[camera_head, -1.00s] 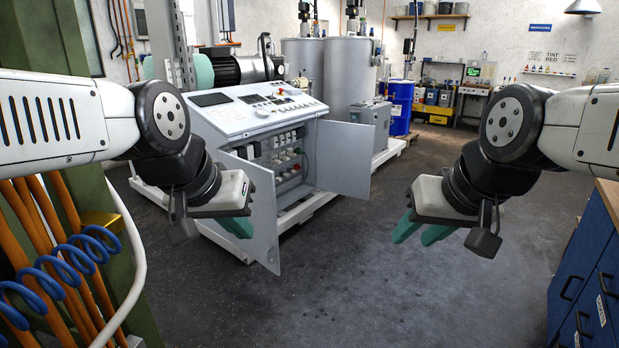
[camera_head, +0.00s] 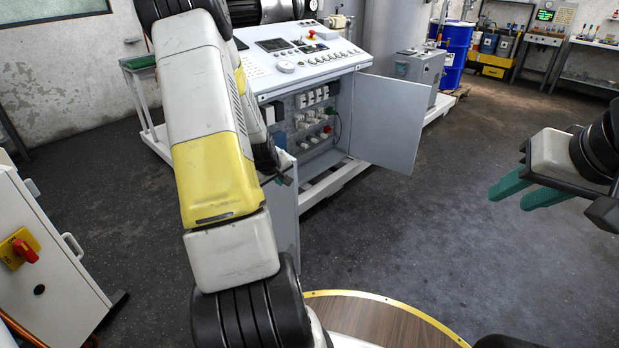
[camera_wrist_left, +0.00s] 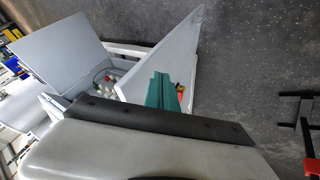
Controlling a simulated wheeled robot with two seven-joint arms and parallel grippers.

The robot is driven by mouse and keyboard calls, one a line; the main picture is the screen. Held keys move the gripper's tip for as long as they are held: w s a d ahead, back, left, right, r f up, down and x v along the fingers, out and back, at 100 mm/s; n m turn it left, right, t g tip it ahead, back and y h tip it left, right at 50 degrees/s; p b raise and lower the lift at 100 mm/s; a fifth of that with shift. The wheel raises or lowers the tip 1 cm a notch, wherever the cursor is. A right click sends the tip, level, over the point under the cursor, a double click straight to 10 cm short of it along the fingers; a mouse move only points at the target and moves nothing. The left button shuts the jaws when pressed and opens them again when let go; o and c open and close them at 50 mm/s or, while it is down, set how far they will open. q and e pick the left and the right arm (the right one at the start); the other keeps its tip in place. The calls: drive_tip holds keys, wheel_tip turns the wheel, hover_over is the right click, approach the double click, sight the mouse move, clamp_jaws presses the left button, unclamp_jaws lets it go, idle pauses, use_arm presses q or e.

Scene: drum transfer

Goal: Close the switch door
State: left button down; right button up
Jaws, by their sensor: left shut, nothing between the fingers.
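The grey control console (camera_head: 300,60) has an open lower cabinet with switches (camera_head: 312,130) inside. Its right door (camera_head: 387,122) stands swung out. Its left door (camera_head: 286,218) also stands open toward me, partly hidden by my left arm. In the left wrist view the left door (camera_wrist_left: 178,50) and right door (camera_wrist_left: 85,42) both show. My left gripper (camera_wrist_left: 158,90) has its green fingers together and empty, close to the left door's face; I cannot tell if they touch. The head view mostly hides it. My right gripper (camera_head: 526,190) is open and empty, far from the doors.
A cabinet with a red and yellow rotary switch (camera_head: 22,250) stands at the left. A round wooden surface with a yellow rim (camera_head: 400,304) is at the bottom. A blue drum (camera_head: 455,50) stands behind. The dark floor right of the console is clear.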

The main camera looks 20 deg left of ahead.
use_arm(q)
wheel_tip(320, 180, down, 4)
drive_tip(key=a+n, duration=0.1)
drive_tip(key=a, duration=0.1)
approach(292, 194)
wheel_tip(292, 194, down, 4)
drive_tip(key=s+a, duration=0.1)
drive_tip(key=a, duration=0.1)
drive_tip(key=w, duration=0.1)
drive_tip(key=w+d, duration=0.1)
drive_tip(key=w, duration=0.1)
drive_tip(key=shift+w+d, duration=0.25)
drive_tip(key=shift+d, duration=0.05)
drive_tip(key=shift+w+d, duration=0.1)
